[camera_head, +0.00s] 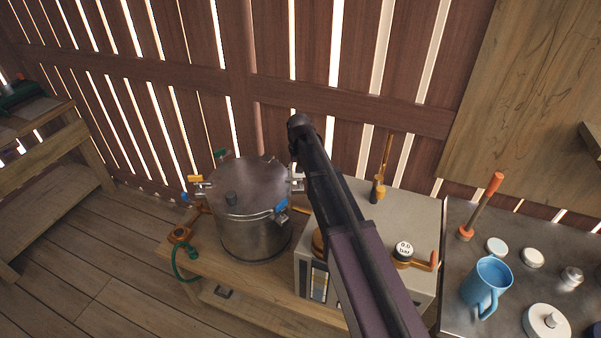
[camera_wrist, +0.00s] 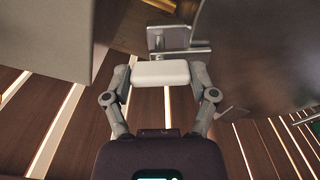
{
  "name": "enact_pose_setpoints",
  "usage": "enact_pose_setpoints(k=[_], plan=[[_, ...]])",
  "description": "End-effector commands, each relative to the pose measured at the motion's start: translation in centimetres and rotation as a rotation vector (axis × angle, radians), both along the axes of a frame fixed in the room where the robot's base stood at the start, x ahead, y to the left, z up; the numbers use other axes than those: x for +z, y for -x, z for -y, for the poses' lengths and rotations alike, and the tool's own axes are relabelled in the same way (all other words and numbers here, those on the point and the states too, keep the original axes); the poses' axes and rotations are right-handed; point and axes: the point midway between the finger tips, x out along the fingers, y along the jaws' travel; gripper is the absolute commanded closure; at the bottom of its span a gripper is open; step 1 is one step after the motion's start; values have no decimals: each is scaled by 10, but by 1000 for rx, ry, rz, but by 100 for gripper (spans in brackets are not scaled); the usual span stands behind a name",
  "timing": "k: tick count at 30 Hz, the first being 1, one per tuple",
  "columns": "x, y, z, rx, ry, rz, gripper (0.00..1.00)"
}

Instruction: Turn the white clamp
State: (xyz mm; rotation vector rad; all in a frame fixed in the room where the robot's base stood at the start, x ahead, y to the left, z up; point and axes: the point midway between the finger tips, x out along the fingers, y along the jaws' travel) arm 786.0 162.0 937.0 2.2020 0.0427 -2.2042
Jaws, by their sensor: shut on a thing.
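A steel pot (camera_head: 252,238) with a round lid (camera_head: 250,185) stands on a low wooden bench. Around its rim are a yellow clamp (camera_head: 195,179), a green clamp (camera_head: 220,153), a blue clamp (camera_head: 281,206) and, on the right, the white clamp (camera_head: 298,184), partly hidden by my arm. In the wrist view the white clamp's handle (camera_wrist: 160,72) lies between the two fingers of my gripper (camera_wrist: 161,78), which is shut on it. A metal bracket (camera_wrist: 172,40) is just beyond the handle, beside the dark round pot (camera_wrist: 265,45).
A pale box-shaped unit (camera_head: 410,205) with a gauge (camera_head: 404,249) stands close to the pot's right. A blue mug (camera_head: 486,283) and several lids stand on the metal counter at right. A slatted wooden wall (camera_head: 200,60) is close behind.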

Motion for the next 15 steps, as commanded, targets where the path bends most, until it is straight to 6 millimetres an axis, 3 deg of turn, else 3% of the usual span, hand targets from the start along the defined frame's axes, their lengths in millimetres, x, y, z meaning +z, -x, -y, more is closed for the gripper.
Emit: enact_pose_setpoints(k=[10, 11, 13, 15], plan=[[0, 1, 0, -8, -1, -1, 73], [0, 1, 0, -8, -1, -1, 23], [0, 0, 0, -8, -1, -1, 2], [0, 0, 0, -8, 0, -1, 0]])
